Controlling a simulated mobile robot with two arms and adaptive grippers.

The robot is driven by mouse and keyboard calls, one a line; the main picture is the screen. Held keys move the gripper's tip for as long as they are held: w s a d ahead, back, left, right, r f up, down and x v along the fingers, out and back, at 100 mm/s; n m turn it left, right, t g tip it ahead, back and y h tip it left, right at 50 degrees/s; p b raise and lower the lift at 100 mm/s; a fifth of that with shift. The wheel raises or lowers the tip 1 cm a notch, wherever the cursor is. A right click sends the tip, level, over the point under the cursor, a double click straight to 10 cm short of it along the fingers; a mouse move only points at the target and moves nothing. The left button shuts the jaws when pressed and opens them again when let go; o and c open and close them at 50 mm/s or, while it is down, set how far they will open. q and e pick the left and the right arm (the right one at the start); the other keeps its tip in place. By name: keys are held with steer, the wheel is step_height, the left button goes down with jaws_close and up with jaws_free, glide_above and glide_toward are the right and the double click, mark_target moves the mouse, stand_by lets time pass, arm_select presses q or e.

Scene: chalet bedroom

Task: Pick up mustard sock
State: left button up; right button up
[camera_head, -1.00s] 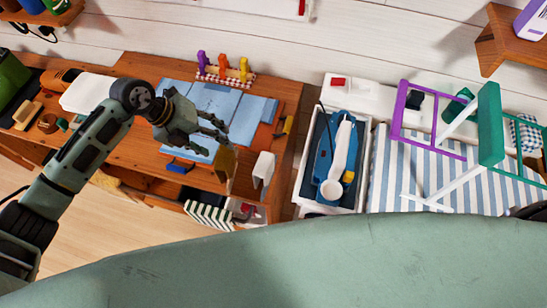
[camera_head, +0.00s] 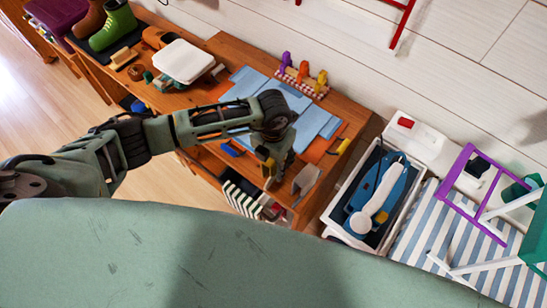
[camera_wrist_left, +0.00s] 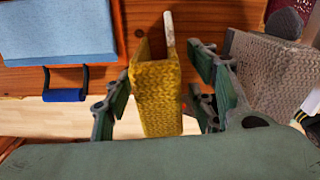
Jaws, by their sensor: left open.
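The mustard sock (camera_wrist_left: 155,95) is a yellow knitted piece hanging at the front edge of the wooden desk, with a thin pale strip at its top. In the left wrist view my left gripper is open, with one finger on each side of the sock. I cannot tell whether a finger touches it. My right gripper is not in view.
A grey knitted piece (camera_wrist_left: 270,70) hangs close to the right of the sock. A blue-handled drawer pull (camera_wrist_left: 64,95) is to the left. Blue sheets (camera_head: 245,85) lie on the desk (camera_head: 215,48). A white crate (camera_head: 340,230) stands right of the desk.

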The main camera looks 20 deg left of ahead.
arm_select(q)
steer(key=shift+f, duration=1.05)
steer(key=c, duration=1.2)
steer(key=shift+o, duration=0.2)
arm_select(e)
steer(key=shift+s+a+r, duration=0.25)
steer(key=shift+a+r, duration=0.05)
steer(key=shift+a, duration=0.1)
arm_select(q)
steer(key=shift+r, duration=0.1)
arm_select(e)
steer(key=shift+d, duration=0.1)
